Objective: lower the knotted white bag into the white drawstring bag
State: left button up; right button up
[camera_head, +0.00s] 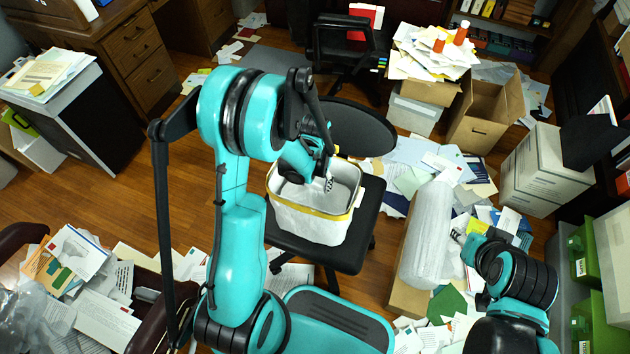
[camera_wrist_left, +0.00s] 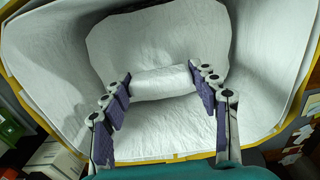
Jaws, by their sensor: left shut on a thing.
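The white drawstring bag (camera_head: 312,222) stands open on a black chair seat, with a yellow band around its rim. My left arm reaches over it from the left, and my left gripper (camera_head: 328,182) is inside its mouth. In the left wrist view, the drawstring bag's white inner wall (camera_wrist_left: 75,60) surrounds the gripper (camera_wrist_left: 163,84). Its two purple-padded fingers are shut on the knotted white bag (camera_wrist_left: 162,82), of which a pale, roll-shaped part shows between them. White on white, I cannot tell whether it touches the bottom. My right gripper (camera_head: 467,243) is at the right, small and unclear.
Loose papers (camera_head: 435,165) cover the floor on the right, near an open cardboard box (camera_head: 483,112). A wooden desk (camera_head: 140,55) stands at the upper left. Some wood floor is bare left of my left arm.

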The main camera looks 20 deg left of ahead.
pick_arm(q)
jog(key=shift+f, duration=0.65)
jog(key=o, duration=1.2)
notch_tip(320, 180, up, 12)
jog(key=s+d+r+t, duration=0.1)
jog(key=s+r+t, duration=0.1)
jog(key=s+r, duration=0.1)
jog(key=s+d+r+t, duration=0.2)
jog(key=s+r, duration=0.2)
jog(key=s+d+r+t, duration=0.1)
jog(key=s+r+t, duration=0.2)
jog(key=s+r, duration=0.1)
jog(key=shift+s+d+r+m, duration=0.2)
jog(key=shift+d+r+m, duration=0.1)
jog(key=shift+d, duration=0.1)
